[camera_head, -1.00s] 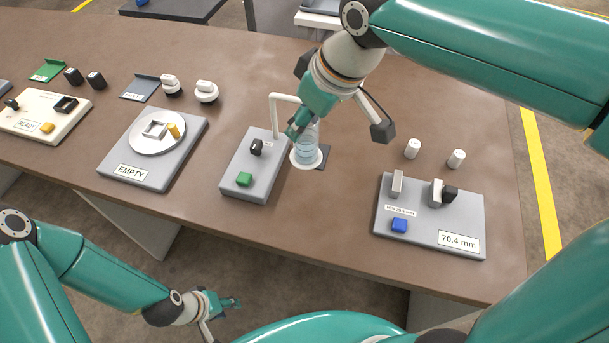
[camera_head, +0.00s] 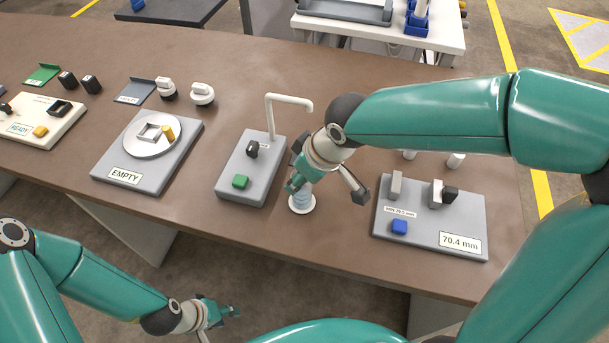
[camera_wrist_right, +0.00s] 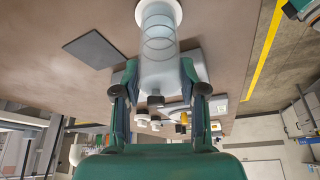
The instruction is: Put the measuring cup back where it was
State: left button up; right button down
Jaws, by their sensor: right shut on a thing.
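The measuring cup (camera_head: 301,202) is a clear, marked cylinder with a round white base. My right gripper (camera_head: 298,184) is shut around its upper part and covers it in the head view. The cup looks about upright over the table near its front edge, right of the dispenser; I cannot tell whether its base touches. The right wrist view shows the cup (camera_wrist_right: 158,38) between the fingers of my right gripper (camera_wrist_right: 158,92). A dark square mat (camera_wrist_right: 96,49) lies bare beside the cup. My left gripper (camera_head: 226,313) hangs empty in front of the table; its finger gap is unclear.
The grey dispenser (camera_head: 264,187) with a white spout (camera_head: 290,101) and green button stands left of the cup. The 70.4 mm gauge (camera_head: 430,235) stands right. The scale reading EMPTY (camera_head: 175,178) is further left. Brown table (camera_head: 335,260) is clear in front.

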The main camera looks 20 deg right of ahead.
jog(key=shift+f, duration=0.15)
jog(key=c, duration=0.7)
grip_release()
jog(key=shift+o, duration=0.2)
jog(key=v, duration=1.2)
jog(key=shift+p, duration=0.4)
